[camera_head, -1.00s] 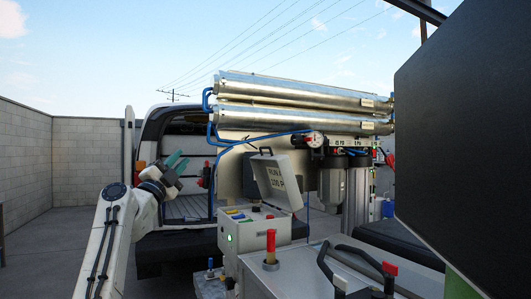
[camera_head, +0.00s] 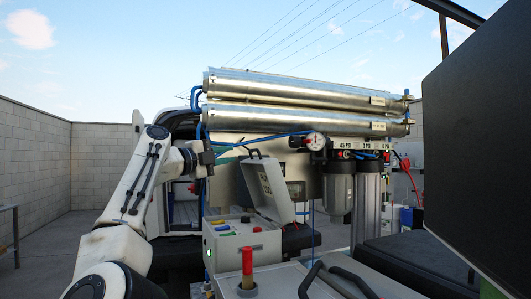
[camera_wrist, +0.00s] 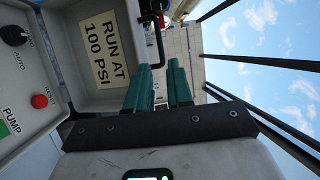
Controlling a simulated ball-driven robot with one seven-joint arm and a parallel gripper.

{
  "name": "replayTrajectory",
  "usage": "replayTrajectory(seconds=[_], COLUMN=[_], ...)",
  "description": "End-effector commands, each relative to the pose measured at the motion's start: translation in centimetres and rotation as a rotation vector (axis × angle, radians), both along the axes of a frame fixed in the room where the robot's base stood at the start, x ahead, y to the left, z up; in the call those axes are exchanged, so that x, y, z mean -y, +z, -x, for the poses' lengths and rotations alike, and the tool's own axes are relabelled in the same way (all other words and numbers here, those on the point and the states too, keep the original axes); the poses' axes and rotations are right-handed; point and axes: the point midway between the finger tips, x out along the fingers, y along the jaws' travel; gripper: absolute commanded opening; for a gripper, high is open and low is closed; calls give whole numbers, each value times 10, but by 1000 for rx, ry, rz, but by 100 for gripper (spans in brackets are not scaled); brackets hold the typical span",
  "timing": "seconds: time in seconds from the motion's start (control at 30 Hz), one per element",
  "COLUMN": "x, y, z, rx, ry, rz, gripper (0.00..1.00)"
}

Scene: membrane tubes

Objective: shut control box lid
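The grey control box (camera_head: 238,245) stands at the lower middle of the head view, with coloured buttons on its panel. Its lid (camera_head: 278,192) is open and tilted up and back, with a handle at its top edge. In the wrist view the lid (camera_wrist: 85,20) shows its inside with a "RUN AT 100 PSI" label, and part of the button panel (camera_wrist: 35,60) lies at left. My gripper (camera_head: 222,152) is left of the lid, near its top edge height. Its two teal fingers (camera_wrist: 160,75) are apart with nothing between them; contact with the lid cannot be told.
Two steel membrane tubes (camera_head: 300,105) lie above and behind the box, with blue hoses at their left end. A gauge (camera_head: 315,141) and filter housings (camera_head: 340,190) hang to the right. A red-handled valve (camera_head: 247,262) stands in front of the box. A dark panel (camera_head: 480,140) blocks the right.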

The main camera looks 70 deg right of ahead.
Motion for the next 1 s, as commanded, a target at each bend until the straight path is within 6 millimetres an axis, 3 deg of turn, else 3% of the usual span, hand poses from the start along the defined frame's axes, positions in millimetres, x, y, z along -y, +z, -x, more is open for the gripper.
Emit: replayTrajectory(seconds=[0.17,0.7,1.0], x=[9,83,94], y=[2,14,14], z=[5,46,51], rx=[3,-1,0], ry=[-1,-1,1], rz=[-4,-3,-3], gripper=[21,21,21])
